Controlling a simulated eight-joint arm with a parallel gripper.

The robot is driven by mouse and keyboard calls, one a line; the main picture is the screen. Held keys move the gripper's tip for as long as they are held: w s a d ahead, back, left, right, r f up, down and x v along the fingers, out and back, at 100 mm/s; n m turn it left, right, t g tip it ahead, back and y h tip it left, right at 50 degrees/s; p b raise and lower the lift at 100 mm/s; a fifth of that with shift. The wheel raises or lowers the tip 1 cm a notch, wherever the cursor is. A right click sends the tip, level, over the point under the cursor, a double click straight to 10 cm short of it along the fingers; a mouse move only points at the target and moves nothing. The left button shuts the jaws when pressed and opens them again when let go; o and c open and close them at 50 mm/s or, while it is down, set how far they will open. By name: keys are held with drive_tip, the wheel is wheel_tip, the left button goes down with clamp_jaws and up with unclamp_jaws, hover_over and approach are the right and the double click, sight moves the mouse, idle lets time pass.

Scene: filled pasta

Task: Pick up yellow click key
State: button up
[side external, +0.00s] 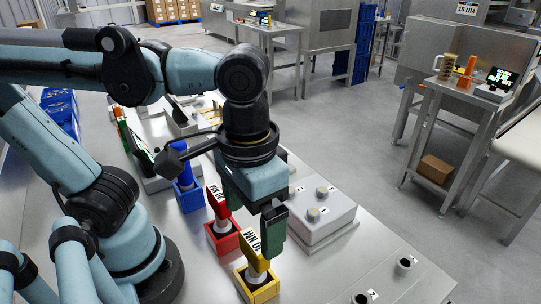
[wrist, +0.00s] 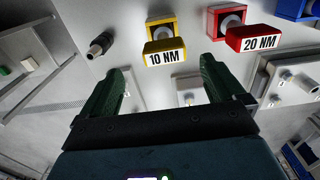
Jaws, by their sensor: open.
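The yellow click key (side external: 250,246), marked 10 NM, stands upright in a yellow holder (side external: 261,293) near the front of the bench. In the wrist view its yellow head (wrist: 165,58) and the yellow holder (wrist: 159,24) show at top middle. My gripper (side external: 251,212) is open and empty, fingers pointing down. In the side view it hangs behind and above the yellow key, close to it in the picture. In the wrist view the key lies beyond and between the two green fingers (wrist: 163,72). I see no contact.
A red key (side external: 215,205) marked 20 NM stands in a red holder (side external: 221,239) beside the yellow one. A blue key (side external: 181,163) in a blue holder (side external: 188,196) stands farther back. A grey box (side external: 325,226) with round fittings lies to the right. The front right bench is mostly clear.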

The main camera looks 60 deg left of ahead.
sight(254, 241)
drive_tip(key=shift+w+a+f, duration=0.1)
drive_tip(key=shift+a+f, duration=0.05)
drive_tip(key=shift+f, duration=1.65)
drive_tip(key=shift+w+a+f, duration=0.1)
drive_tip(key=shift+a+f, duration=0.05)
drive_tip(key=shift+f, duration=1.65)
drive_tip(key=shift+c, duration=0.2)
drive_tip(key=c, duration=1.2)
drive_tip(key=shift+o, duration=0.2)
drive_tip(key=shift+r, duration=0.15)
drive_tip(key=shift+r, duration=4.9)
